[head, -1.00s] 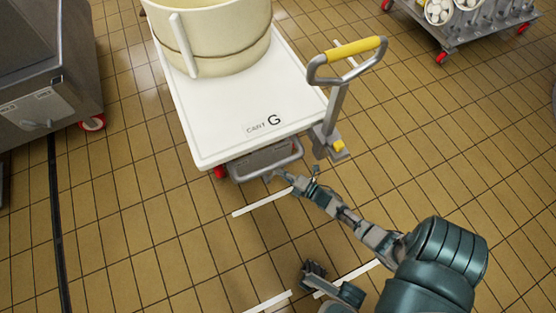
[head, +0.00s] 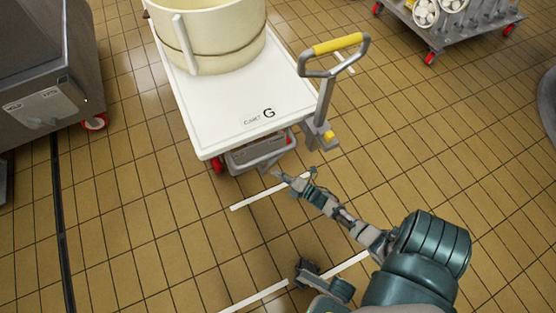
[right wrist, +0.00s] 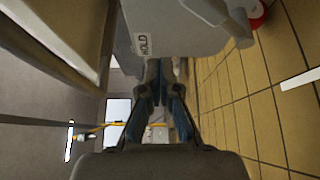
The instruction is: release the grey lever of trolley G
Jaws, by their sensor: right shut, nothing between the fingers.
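Trolley G (head: 225,110) has a white platform marked "CART G". A grey metal frame (head: 240,165) shows under its front edge, with a grey bar-like piece (head: 268,163) in it that may be the lever. In the right wrist view a grey part (right wrist: 185,45) labelled "HOLD" fills the upper middle, close above the fingers. My right gripper (head: 282,178) is shut and empty, just in front of and below the frame in the head view, with a small gap visible. It also shows in the right wrist view (right wrist: 160,95). The lever's exact position is unclear.
A cream tub (head: 215,40) stands on the platform. A push handle with a yellow grip (head: 338,44) rises at its right corner. A grey cabinet (head: 40,70) on castors stands left, another loaded trolley (head: 450,35) at upper right. The tiled floor between is clear.

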